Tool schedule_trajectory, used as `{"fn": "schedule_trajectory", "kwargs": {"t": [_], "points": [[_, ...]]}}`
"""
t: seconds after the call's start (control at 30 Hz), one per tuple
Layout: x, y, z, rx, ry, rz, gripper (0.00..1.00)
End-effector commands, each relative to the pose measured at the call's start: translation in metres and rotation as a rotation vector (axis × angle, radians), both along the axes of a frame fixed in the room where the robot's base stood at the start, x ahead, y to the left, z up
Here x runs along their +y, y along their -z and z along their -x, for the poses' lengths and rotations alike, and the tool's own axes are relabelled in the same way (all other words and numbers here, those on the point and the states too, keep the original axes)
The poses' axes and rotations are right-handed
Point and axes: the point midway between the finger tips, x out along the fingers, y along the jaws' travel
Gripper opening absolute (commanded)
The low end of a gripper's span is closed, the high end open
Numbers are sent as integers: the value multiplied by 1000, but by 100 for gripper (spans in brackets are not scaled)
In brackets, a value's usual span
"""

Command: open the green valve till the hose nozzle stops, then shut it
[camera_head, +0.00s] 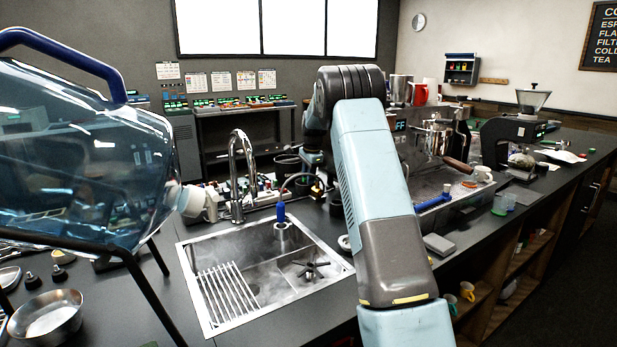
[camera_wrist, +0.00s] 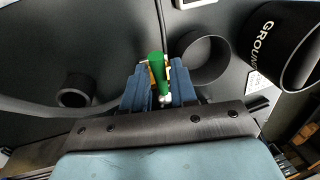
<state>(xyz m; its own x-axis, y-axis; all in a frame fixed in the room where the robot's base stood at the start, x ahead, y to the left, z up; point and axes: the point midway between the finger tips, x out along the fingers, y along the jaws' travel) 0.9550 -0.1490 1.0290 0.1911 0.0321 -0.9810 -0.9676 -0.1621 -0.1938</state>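In the wrist view the green valve handle (camera_wrist: 157,74) stands between the two blue fingers of my gripper (camera_wrist: 159,82). The fingers lie close against it on both sides and look shut on it. A small pale metal part shows at the handle's near end. In the head view my gripper and the valve are mostly hidden by my arm and cannot be made out. A blue nozzle (camera_head: 281,213) at the end of a thin curved hose (camera_head: 291,182) points down over the sink (camera_head: 205,318). Whether it moves cannot be told from one moment.
Haze hangs over the sink, which holds a wire rack (camera_head: 226,292). An espresso machine (camera_head: 430,150) is at right. A black "GROUN…" cylinder (camera_wrist: 285,45) stands close at right in the wrist view.

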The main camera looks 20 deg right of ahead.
Motion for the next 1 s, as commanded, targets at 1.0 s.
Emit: {"fn": "schedule_trajectory", "kwargs": {"t": [1.0], "points": [[-1,-1,2,-1,-46,0,0]]}}
